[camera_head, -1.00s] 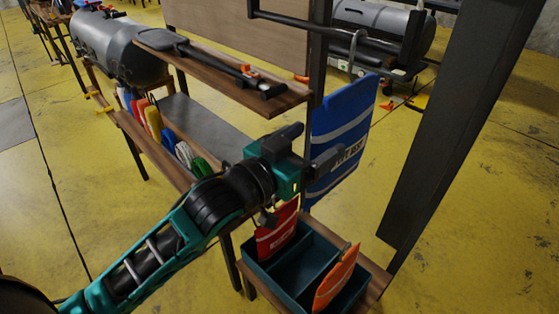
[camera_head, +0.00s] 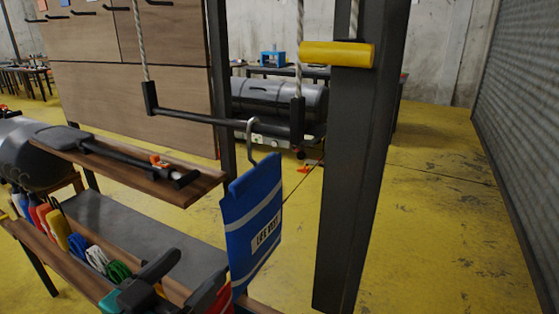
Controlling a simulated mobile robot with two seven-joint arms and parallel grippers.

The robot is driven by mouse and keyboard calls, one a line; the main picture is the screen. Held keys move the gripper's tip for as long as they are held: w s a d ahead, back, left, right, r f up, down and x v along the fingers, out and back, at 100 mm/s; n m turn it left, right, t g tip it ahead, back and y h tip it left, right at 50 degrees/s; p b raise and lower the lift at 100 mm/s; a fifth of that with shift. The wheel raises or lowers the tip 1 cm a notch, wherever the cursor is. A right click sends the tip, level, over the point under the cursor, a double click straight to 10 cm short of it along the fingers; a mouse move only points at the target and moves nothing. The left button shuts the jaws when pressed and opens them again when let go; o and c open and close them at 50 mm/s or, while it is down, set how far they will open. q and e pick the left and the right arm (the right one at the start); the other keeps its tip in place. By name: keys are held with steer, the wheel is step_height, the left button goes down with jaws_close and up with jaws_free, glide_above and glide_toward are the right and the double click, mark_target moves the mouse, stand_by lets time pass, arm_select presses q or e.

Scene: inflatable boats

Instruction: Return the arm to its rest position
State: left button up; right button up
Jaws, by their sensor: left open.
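My left gripper (camera_head: 198,268) is at the bottom of the head view, with its dark fingers apart and nothing seen between them. Only its front part shows; the rest of the arm is below the picture edge. My right gripper is not in view.
A wooden shelf (camera_head: 130,165) holds a dark paddle-like tool. Below it, a rack holds several coloured items (camera_head: 75,245) near the gripper. Yellow floor (camera_head: 450,230) is clear at right.

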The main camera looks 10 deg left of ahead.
arm_select(q)
steer(key=s+f+g+y, duration=0.2)
steer(key=s+f+g, duration=0.1)
steer(key=f, duration=1)
steer(key=s+f+n+g+y, duration=0.1)
steer(key=s+f+g, duration=0.2)
steer(key=f, duration=1.1)
steer(key=shift+s+f+y, duration=0.3)
steer(key=shift+y, duration=0.1)
